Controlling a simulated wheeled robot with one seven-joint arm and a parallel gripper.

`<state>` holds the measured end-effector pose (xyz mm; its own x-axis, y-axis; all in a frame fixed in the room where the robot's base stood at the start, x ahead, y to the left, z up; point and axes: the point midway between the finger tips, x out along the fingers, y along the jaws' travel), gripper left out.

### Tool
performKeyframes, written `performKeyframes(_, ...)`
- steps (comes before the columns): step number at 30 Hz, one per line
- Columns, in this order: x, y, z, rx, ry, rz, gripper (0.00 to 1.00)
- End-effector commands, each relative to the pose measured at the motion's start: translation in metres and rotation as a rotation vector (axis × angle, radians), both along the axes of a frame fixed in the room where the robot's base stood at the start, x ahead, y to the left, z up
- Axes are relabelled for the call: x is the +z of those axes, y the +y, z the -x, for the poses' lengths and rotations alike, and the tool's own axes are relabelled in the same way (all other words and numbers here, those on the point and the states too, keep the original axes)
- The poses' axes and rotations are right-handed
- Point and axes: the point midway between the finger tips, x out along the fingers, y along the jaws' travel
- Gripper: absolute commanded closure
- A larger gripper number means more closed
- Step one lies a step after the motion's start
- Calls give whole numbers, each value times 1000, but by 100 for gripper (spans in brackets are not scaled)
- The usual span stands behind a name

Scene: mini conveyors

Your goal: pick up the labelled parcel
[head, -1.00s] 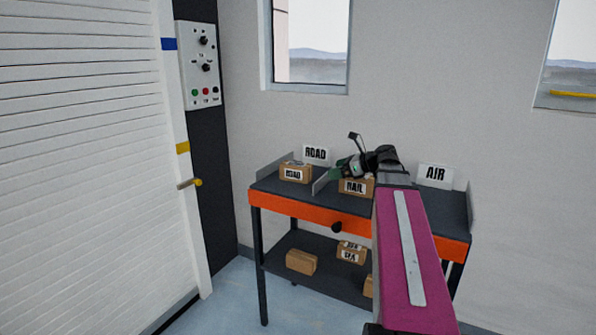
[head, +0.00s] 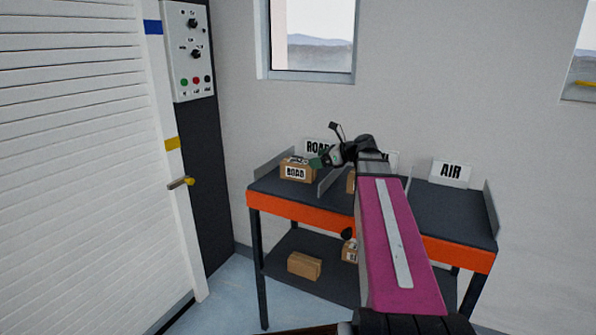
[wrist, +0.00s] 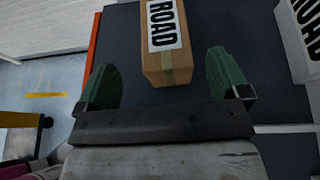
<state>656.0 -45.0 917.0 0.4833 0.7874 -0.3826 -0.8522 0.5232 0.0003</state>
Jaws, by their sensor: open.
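A brown parcel labelled ROAD (head: 297,172) sits on the dark top of the bench, in the left bay. The wrist view shows the same ROAD parcel (wrist: 165,66) between my two green fingers, with its tape and label facing up; a gap shows on each side. My gripper (wrist: 160,70) is open and empty above the bench. In the head view my gripper (head: 318,162) is close to the parcel's right side and partly overlaps it. A second parcel (head: 350,182) right of the divider is mostly hidden by my arm.
Signs ROAD (head: 317,147) and AIR (head: 450,172) stand along the bench's back. A low divider (head: 328,182) stands right of the ROAD parcel. The lower shelf holds a plain parcel (head: 304,265) and a partly hidden labelled one (head: 349,251). The bench's right part is clear.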

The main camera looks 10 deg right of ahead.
Motion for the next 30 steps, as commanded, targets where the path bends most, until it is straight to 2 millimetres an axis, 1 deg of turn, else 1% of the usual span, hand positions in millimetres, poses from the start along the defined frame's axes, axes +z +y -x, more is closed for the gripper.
performKeyframes(1, -2, 5, -3, 2, 1, 0, 6)
performKeyframes(8, -10, 15, -12, 1, 1, 1, 6)
performKeyframes(12, -19, 27, -24, 1, 1, 1, 6)
performKeyframes(16, -25, 41, -32, 1, 0, 0, 6)
performKeyframes(19, -28, 45, -34, 0, 1, 1, 6)
performKeyframes(24, -27, 45, -34, -1, 0, 0, 6)
performKeyframes(25, -27, 45, -34, 0, 0, 0, 13)
performKeyframes(26, -27, 45, -34, 0, 0, 0, 23)
performKeyframes(27, -27, 45, -34, 0, 0, 0, 36)
performKeyframes(29, -27, 45, -34, 0, 0, 0, 55)
performKeyframes(30, -27, 45, -34, 0, 0, 0, 68)
